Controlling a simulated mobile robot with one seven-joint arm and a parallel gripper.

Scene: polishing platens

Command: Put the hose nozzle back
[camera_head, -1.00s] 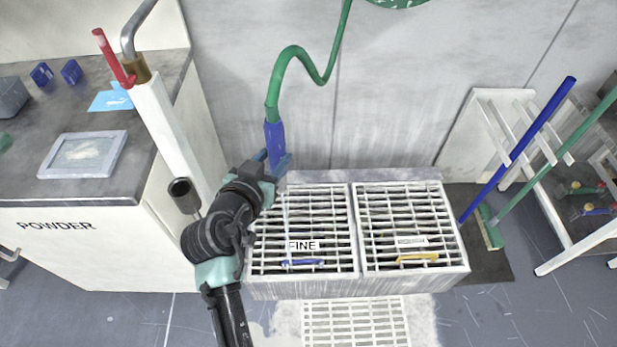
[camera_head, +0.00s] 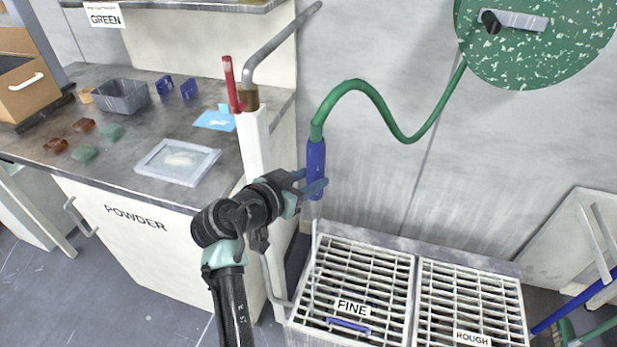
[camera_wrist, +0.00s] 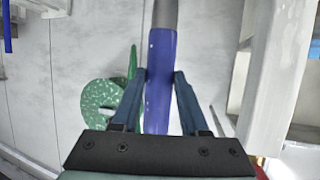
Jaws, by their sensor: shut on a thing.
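The hose nozzle is a blue tube (camera_head: 316,160) on the end of a green hose (camera_head: 358,88). It hangs nearly upright above the back left corner of the FINE grate (camera_head: 350,275). My gripper (camera_head: 312,187) is shut on it. In the wrist view the blue nozzle (camera_wrist: 160,75) stands between both fingers of my gripper (camera_wrist: 160,92), with a grey end beyond them. The white post (camera_head: 252,145) with a red lever and bent grey pipe is left of the nozzle, apart from it. The short grey tube on the post's side is not visible now; my arm covers that area.
The POWDER counter (camera_head: 120,165) with a framed tray (camera_head: 178,162) lies left of the post. A green speckled reel (camera_head: 535,40) hangs on the wall at upper right. The ROUGH grate (camera_head: 470,300) and a blue handle (camera_head: 575,300) are at right. Wall space right of the nozzle is clear.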

